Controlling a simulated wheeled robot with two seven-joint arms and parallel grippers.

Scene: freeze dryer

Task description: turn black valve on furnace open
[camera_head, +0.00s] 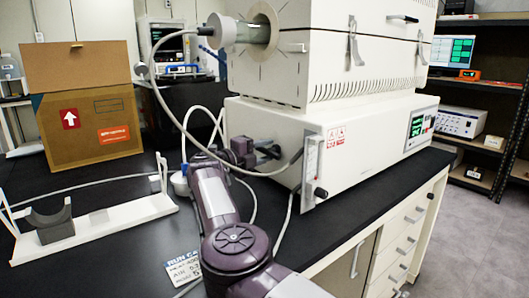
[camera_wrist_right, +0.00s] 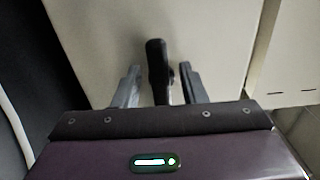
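The white furnace (camera_head: 305,130) stands on the black bench in the head view. My right gripper (camera_head: 262,152) is at the lower left end of its base, and my purple right arm reaches up to it. In the right wrist view, the black valve handle (camera_wrist_right: 156,70) stands upright in front of a pale panel. My right gripper (camera_wrist_right: 160,85) is open, with one finger on each side of the handle and a visible gap on the left. I cannot tell whether the right finger touches it. In the head view the valve is largely hidden by the gripper. My left gripper is not in view.
A flow meter with a black knob (camera_head: 320,192) is on the furnace's front corner, close to my right gripper. Pale tubes loop near my arm. A white stand (camera_head: 110,222) and a cardboard box (camera_head: 88,125) are to the left.

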